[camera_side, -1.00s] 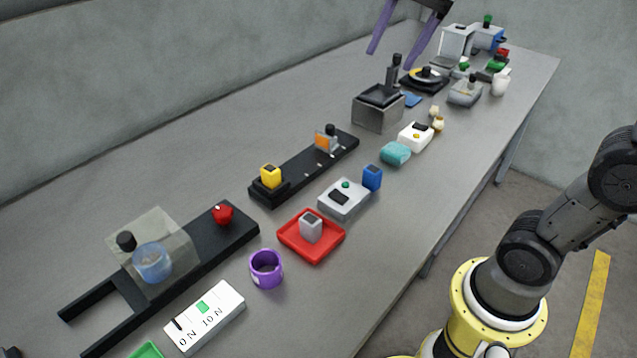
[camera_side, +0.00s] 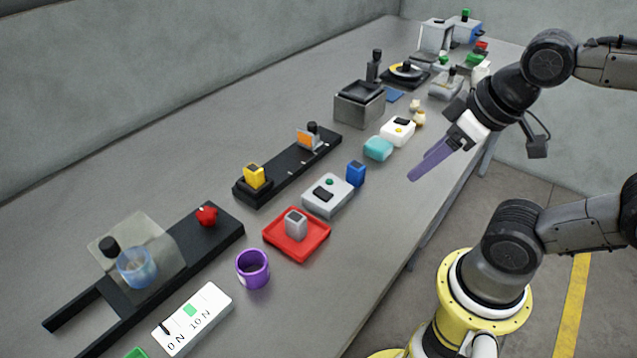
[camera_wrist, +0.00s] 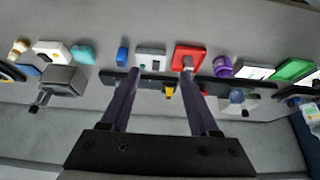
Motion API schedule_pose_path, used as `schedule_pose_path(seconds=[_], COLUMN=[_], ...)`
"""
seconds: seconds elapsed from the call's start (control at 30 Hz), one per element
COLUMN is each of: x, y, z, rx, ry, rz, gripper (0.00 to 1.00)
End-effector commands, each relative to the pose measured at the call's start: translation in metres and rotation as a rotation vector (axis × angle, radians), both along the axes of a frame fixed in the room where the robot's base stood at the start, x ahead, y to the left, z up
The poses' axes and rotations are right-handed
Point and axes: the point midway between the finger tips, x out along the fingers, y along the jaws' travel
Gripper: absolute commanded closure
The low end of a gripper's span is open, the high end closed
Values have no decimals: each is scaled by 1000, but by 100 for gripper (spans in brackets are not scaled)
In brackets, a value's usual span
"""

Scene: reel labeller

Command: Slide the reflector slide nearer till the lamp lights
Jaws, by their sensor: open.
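The reflector slide (camera_side: 308,138) is an orange plate with a black knob, standing towards the far end of a black rail (camera_side: 290,165). A yellow block (camera_side: 254,176) sits in a dark holder at the rail's near end, with a gap of bare rail between them. A grey box (camera_side: 320,199) beside the rail has a dark window and a small green spot (camera_side: 329,182), perhaps the lamp; I cannot tell whether it is lit. My gripper (camera_side: 424,170) is open and empty, right of the rail and apart from it. In the wrist view its fingers (camera_wrist: 161,70) hide part of the rail.
A blue block (camera_side: 356,173), teal block (camera_side: 378,148) and white box (camera_side: 398,131) stand on the rail's right. A red tray (camera_side: 297,252) holding a grey block and a purple cup (camera_side: 253,268) are nearer. A grey bin (camera_side: 360,110) stands beyond the rail.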

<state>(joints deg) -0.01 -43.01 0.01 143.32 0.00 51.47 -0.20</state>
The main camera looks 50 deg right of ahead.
Motion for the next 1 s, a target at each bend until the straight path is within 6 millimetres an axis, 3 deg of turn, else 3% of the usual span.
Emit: schedule_pose_path(seconds=[0.33,0.5,0.63,0.77,1.0], x=[0,-5,5,28,97], y=[0,0,0,-2,-14], z=[0,-1,35,71,130], rx=[3,48,122,187,290], ry=[1,28,9,23,81], rz=[-6,-91,-230,-370,-653], gripper=[38,38,38,38,38])
